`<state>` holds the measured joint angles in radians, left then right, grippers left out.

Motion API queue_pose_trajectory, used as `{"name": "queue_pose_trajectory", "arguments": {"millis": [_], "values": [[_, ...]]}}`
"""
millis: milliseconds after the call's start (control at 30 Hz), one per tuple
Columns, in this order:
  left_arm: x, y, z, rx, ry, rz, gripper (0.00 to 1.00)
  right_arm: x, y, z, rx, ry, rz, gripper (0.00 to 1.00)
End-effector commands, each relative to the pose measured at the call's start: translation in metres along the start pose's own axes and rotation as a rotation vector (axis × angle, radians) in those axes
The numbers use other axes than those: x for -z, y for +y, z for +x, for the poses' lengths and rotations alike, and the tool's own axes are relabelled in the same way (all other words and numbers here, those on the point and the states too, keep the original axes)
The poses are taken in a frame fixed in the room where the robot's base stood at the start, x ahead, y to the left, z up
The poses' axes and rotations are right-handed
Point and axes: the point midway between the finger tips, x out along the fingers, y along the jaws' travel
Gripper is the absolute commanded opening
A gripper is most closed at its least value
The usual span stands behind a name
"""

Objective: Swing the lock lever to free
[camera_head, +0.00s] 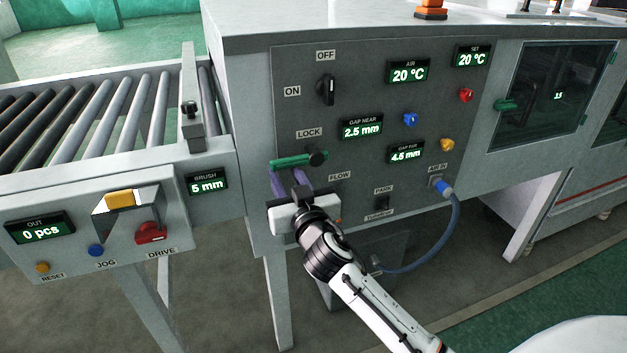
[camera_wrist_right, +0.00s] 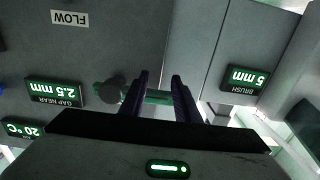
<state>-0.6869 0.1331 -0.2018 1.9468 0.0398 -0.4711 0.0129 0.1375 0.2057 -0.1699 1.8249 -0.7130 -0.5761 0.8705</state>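The lock lever (camera_head: 292,161) is a green bar below the LOCK label on the dark panel. It lies nearly level and points left from its round black pivot (camera_head: 317,157). My right gripper (camera_head: 288,173) is just below the lever, with its two purple fingers parted and pointing up toward the bar. In the wrist view, the green lever (camera_wrist_right: 158,97) shows across the gap between the fingers (camera_wrist_right: 160,75), with the pivot beside one finger. I cannot tell whether the fingers touch it. My left gripper is not in view.
A black ON/OFF switch (camera_head: 327,90) sits above the lever. Blue, red and yellow knobs and several displays lie to the right. A blue hose (camera_head: 457,215) hangs from AIR IN. The roller conveyor (camera_head: 90,115) and its control box (camera_head: 70,262) stand at left.

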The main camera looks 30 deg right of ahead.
Motion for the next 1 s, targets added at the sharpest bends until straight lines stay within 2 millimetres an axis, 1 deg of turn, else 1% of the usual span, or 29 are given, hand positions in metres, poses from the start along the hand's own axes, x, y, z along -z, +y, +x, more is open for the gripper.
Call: {"name": "queue_pose_trajectory", "arguments": {"millis": [33, 433, 533, 1000], "values": [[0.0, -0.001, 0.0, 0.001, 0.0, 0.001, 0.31, 0.014, 0.006, 0.002, -0.011, 0.028, -0.006, 0.37], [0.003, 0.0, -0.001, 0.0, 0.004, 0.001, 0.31, 0.014, 0.004, 0.002, -0.007, 0.029, -0.003, 0.37], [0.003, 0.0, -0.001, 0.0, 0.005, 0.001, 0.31, 0.014, 0.003, -0.001, -0.007, 0.028, -0.003, 0.37], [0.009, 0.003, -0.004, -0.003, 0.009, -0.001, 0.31, 0.011, 0.002, -0.048, -0.004, 0.021, 0.0, 0.37]]}}
